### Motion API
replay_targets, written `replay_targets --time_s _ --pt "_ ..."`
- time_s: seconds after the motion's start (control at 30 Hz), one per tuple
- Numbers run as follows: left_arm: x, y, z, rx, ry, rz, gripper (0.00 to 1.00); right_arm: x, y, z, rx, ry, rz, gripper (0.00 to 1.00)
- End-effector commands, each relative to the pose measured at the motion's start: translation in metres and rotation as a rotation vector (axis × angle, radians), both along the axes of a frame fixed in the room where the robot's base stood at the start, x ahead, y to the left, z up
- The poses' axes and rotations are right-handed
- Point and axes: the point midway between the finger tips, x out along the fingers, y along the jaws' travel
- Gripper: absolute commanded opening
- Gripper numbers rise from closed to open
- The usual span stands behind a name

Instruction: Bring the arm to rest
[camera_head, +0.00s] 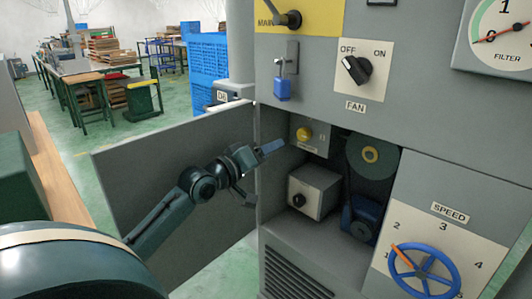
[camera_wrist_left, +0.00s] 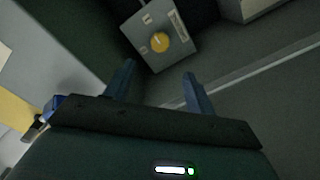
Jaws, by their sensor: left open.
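My left arm (camera_head: 192,192) reaches in from the lower left of the head view, in front of the open grey cabinet door (camera_head: 150,165). My left gripper (camera_head: 262,170) is open and empty at the left edge of the cabinet opening. In the left wrist view its two fingers (camera_wrist_left: 159,75) stand apart with nothing between them. A small grey box with a yellow knob (camera_head: 304,134) is just beyond the fingers; it also shows past them in the left wrist view (camera_wrist_left: 159,42). The gripper looks clear of the knob. My right gripper is not in view.
The machine cabinet (camera_head: 280,230) holds a grey box with a black knob (camera_head: 314,192), a pulley (camera_head: 370,154) and a blue motor (camera_head: 360,218). Its front has a FAN switch (camera_head: 357,70), a blue padlock (camera_head: 283,88) and a blue SPEED handwheel (camera_head: 424,273). Green floor lies behind the door.

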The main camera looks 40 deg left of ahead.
Motion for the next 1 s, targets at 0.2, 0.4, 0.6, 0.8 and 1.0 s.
replay_targets --time_s 0.2,0.4,0.6,0.8,1.0 --pt "0.0 0.0 0.0 0.0 0.0 0.0 0.55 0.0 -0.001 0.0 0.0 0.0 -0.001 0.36" --pt "-0.001 -0.004 -0.009 0.012 0.015 -0.002 0.55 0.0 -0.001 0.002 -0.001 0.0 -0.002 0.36" --pt "-0.021 -0.047 -0.095 0.167 0.154 -0.039 0.55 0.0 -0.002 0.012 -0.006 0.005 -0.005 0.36" --pt "-0.088 -0.132 -0.203 0.432 0.323 -0.162 0.55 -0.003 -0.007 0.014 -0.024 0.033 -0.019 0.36" --pt "-0.171 -0.219 -0.261 0.658 0.413 -0.32 0.55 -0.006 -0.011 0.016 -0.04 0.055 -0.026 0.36"
